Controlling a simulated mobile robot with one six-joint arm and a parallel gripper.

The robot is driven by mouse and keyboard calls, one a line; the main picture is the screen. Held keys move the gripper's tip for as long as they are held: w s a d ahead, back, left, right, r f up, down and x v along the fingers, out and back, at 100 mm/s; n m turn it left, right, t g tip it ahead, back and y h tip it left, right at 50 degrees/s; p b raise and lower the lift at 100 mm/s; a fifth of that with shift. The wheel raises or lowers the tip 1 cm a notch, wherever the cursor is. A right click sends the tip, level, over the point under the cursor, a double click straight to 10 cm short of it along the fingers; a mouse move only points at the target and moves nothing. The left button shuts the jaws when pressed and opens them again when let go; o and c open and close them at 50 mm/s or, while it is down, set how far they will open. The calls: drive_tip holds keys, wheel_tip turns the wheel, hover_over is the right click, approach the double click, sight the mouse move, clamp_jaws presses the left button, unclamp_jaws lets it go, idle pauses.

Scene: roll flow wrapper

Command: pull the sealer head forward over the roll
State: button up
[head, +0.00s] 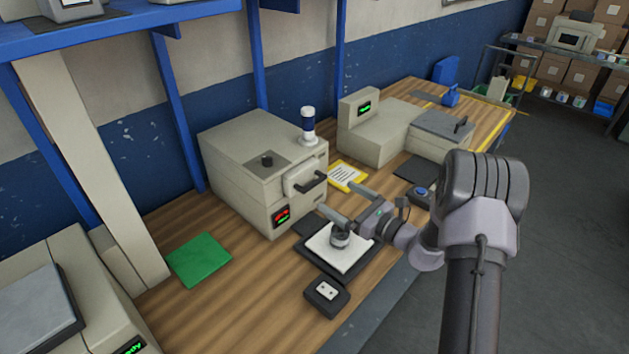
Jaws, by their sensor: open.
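A beige machine box (240,170) stands on the wooden bench. A pale block (299,179) with a black bar handle (312,183) sticks out of its front; I take this block to be the sealer head. In front of it, a white square (325,250) lies on a black tray, with a small grey round piece (340,238) on it, probably the roll. My gripper (337,198) is open, its two fingers pointing at the machine front. It seems empty and a little apart from the handle. Its wrist partly covers the tray's right side.
A small black switch box (326,296) stands at the bench's front edge. A yellow-edged card (346,176) and a second beige machine (375,130) are to the right. A green mat (198,259) lies left, with bare bench around it.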

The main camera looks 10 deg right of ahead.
sight(316, 183)
drive_tip(key=b+x, duration=0.1)
drive_tip(key=x, duration=0.9)
drive_tip(key=shift+c, duration=0.2)
drive_tip(key=c, duration=1.8)
drive_tip(key=shift+o, duration=0.2)
drive_tip(key=b+v, duration=0.2)
drive_tip(key=v, duration=1.7)
drive_tip(key=shift+f, duration=0.15)
